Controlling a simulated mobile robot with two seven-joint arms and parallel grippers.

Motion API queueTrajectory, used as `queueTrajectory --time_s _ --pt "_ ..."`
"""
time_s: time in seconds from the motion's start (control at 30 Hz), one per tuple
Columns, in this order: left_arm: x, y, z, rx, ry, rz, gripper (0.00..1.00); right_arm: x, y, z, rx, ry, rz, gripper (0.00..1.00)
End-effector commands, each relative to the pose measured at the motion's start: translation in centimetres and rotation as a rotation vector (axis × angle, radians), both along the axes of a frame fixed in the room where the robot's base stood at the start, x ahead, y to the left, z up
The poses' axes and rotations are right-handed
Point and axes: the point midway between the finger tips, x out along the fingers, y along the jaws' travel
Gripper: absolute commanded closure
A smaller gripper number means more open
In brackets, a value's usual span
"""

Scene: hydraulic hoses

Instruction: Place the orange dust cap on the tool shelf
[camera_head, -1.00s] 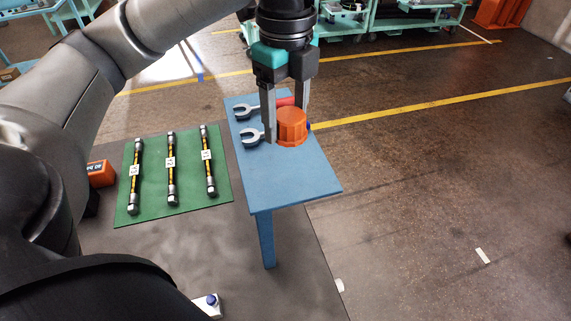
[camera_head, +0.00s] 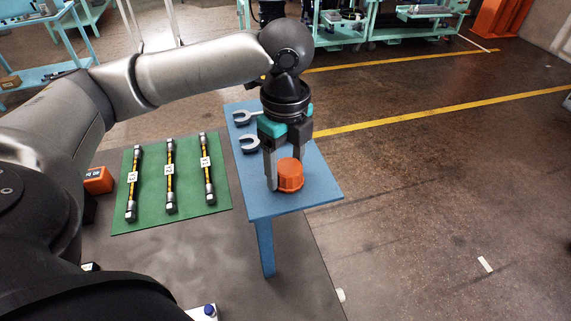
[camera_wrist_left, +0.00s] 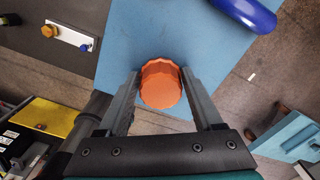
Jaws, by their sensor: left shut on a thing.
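The orange dust cap (camera_head: 290,175) is a ribbed round cap, held between the fingers of my left gripper (camera_head: 282,178). My left gripper is shut on it, over the front part of the blue tool shelf (camera_head: 305,200). In the left wrist view the cap (camera_wrist_left: 161,84) sits between the two fingertips (camera_wrist_left: 160,78), with the blue shelf top (camera_wrist_left: 125,40) behind it. I cannot tell whether the cap touches the shelf surface. My right gripper is not in view.
A rounded blue object (camera_wrist_left: 245,12) shows in the left wrist view. A green mat (camera_head: 150,215) with three hoses (camera_head: 170,180) is left of the shelf. The shelf's front right is clear.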

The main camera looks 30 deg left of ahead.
Motion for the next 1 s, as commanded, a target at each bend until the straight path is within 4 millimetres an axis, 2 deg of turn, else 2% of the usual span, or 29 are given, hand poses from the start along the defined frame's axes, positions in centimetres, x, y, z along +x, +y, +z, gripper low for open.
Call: queueTrajectory --time_s 0.07,0.1,0.33,0.7,0.87,1.0 --pt "0.0 0.0 -0.2 0.000 0.001 0.000 0.84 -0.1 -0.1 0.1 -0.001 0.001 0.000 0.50" --pt "0.0 0.0 -0.2 0.000 0.000 0.000 0.31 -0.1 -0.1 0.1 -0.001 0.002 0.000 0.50" --pt "0.0 0.0 -0.2 0.000 0.000 0.000 0.05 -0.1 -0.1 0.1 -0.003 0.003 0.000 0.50" --pt "0.0 0.0 0.3 -0.001 -0.001 0.000 0.03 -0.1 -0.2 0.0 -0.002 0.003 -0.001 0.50" --pt "0.1 -0.1 3.1 -0.002 -0.005 0.000 0.03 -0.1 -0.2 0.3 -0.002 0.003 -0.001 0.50" --pt "0.2 -0.1 6.4 -0.002 -0.006 -0.001 0.03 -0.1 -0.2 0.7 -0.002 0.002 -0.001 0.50"
